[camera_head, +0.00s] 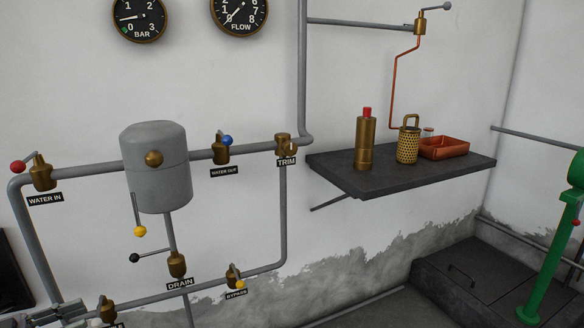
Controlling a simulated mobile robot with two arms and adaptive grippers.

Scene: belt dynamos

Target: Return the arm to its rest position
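Part of my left arm and gripper (68,311) shows at the bottom left corner, grey, low in front of the pipework and close to the lower pipe. It is cut off by the picture edge and small, so I cannot tell whether its fingers are open or shut. I see nothing clearly held in it. My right arm and gripper are outside the view.
Grey pipes carry a tank (156,170) and brass valves, including the WATER IN valve (42,174) and DRAIN valve (177,265). A dark shelf (375,184) bears a brass bottle (365,143), a perforated basket (407,146) and a red tray (445,148). A green stand (550,255) is right.

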